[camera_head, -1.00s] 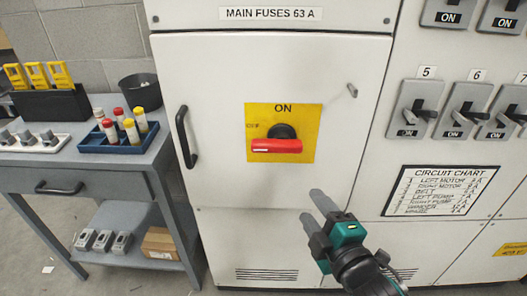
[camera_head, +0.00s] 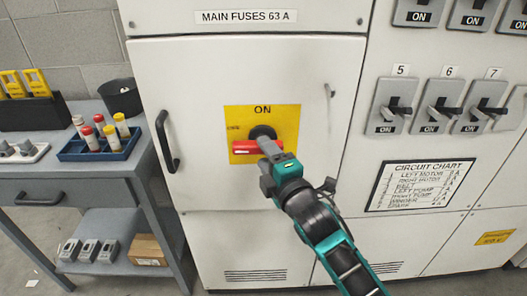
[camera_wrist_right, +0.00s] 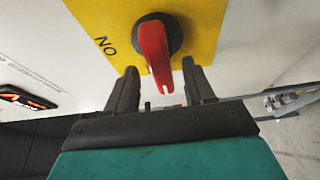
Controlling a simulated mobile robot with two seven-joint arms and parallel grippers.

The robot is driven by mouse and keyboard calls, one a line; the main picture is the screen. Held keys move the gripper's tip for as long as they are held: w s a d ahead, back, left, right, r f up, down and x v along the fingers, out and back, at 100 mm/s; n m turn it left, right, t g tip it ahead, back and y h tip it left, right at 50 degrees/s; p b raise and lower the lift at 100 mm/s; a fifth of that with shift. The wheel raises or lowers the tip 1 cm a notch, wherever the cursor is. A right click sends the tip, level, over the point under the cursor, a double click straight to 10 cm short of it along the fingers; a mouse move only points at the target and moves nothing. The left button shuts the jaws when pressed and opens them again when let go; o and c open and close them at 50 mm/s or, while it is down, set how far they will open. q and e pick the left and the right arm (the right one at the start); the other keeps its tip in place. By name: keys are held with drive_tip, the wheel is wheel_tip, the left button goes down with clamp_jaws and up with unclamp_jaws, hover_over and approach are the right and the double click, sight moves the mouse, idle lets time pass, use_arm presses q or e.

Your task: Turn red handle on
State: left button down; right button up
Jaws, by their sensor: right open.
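The red handle (camera_head: 243,148) sits on a dark round knob (camera_head: 262,132) on a yellow plate (camera_head: 284,117), marked ON at the top and OFF at the left. It lies level across the plate in the head view. My right gripper (camera_head: 266,145) is in front of the plate and covers the right part of the handle. In the right wrist view, the red handle (camera_wrist_right: 154,50) reaches down between the tips of the open right gripper (camera_wrist_right: 161,75), with gaps on both sides. My left gripper is out of view.
A black door pull (camera_head: 166,141) is on the cabinet's left. Several black switches (camera_head: 397,107) stand out at the right above a circuit chart (camera_head: 420,186). A side table (camera_head: 100,185) with a blue tray (camera_head: 100,153) of fuses stands at the left.

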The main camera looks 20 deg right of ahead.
drive_tip(key=shift+w+a, duration=0.1)
drive_tip(key=shift+w, duration=0.8)
clamp_jaws()
